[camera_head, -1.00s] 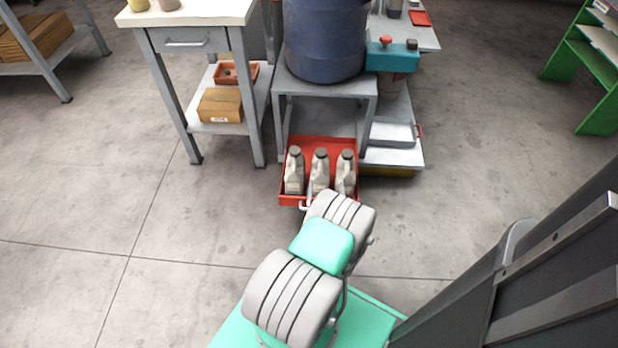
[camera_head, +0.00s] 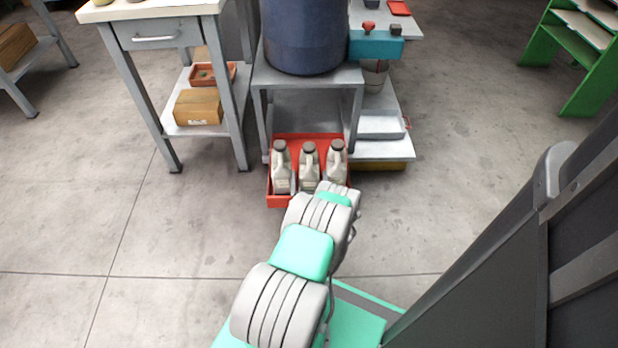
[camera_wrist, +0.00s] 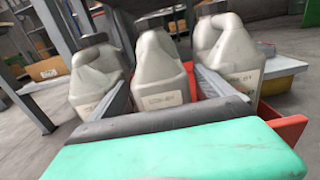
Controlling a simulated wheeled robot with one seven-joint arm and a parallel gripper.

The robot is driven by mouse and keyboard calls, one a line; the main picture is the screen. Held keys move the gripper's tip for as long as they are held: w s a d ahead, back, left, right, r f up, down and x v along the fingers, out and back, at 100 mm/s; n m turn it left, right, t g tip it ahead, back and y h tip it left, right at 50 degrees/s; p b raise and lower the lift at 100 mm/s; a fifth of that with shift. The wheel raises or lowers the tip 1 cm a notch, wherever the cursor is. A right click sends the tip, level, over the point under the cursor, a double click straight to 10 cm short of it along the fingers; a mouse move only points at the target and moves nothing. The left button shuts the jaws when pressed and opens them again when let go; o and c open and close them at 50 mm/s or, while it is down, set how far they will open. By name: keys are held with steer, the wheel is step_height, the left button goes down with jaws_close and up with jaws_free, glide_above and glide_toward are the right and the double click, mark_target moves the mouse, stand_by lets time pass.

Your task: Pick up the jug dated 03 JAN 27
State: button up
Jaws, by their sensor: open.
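Three grey-beige jugs with dark caps stand upright in a row in a red tray (camera_head: 284,201): a left jug (camera_head: 282,172), a middle jug (camera_head: 308,172) and a right jug (camera_head: 336,163). The wrist view shows the left jug (camera_wrist: 92,78), the middle jug (camera_wrist: 160,72) and the right jug (camera_wrist: 228,60), each with a pale label. The print is too blurred to tell which reads 03 JAN 27. My gripper (camera_wrist: 163,84) is open, its grey fingers to either side of the middle jug in the picture. How deep they reach is unclear. In the head view my arm hides the gripper.
The tray sits low at the front of a grey stand (camera_head: 308,84) bearing a blue drum (camera_head: 303,38). A workbench (camera_head: 150,15) with a wooden box (camera_head: 198,107) on its shelf is to the left. A low grey platform (camera_head: 376,150) is close on the right. Open floor lies left of the tray.

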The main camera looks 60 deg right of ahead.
steer(key=shift+w+d+f+b, duration=0.15)
steer(key=shift+w+d+b, duration=0.1)
steer(key=shift+d+b, duration=0.3)
steer(key=shift+w+d+f+b, duration=0.15)
steer(key=shift+w+d+b, duration=0.1)
steer(key=shift+d+b, duration=0.3)
steer(key=shift+w+d+r, duration=0.15)
steer(key=shift+r, duration=0.25)
jaws_close()
